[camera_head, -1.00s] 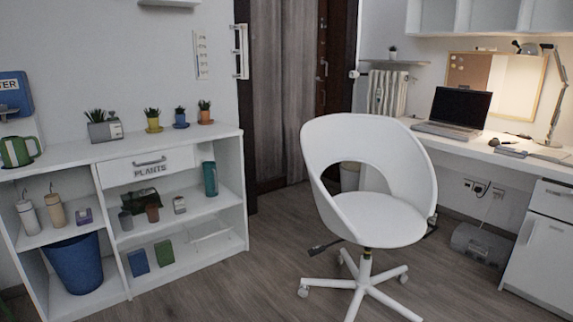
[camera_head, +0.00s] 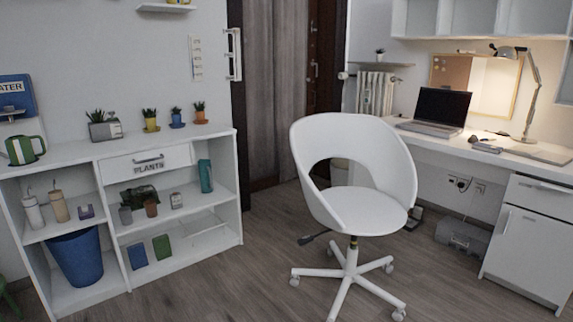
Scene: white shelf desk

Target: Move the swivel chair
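The white swivel chair (camera_head: 366,208) stands upright on the wood floor, right of the middle of the head view. It has a rounded shell back with a cut-out opening, a black lever under the seat and a white star base on casters. Its back is toward the upper left and the seat faces the lower right. My gripper and arm do not show in this view.
A white shelf (camera_head: 233,262) with plants, cups and a blue bin (camera_head: 76,258) stands at left. A white desk (camera_head: 425,140) with a laptop (camera_head: 441,110) and lamp is at right, with a drawer cabinet (camera_head: 527,240) below. A grey box (camera_head: 462,238) lies under the desk. Floor between shelf and chair is clear.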

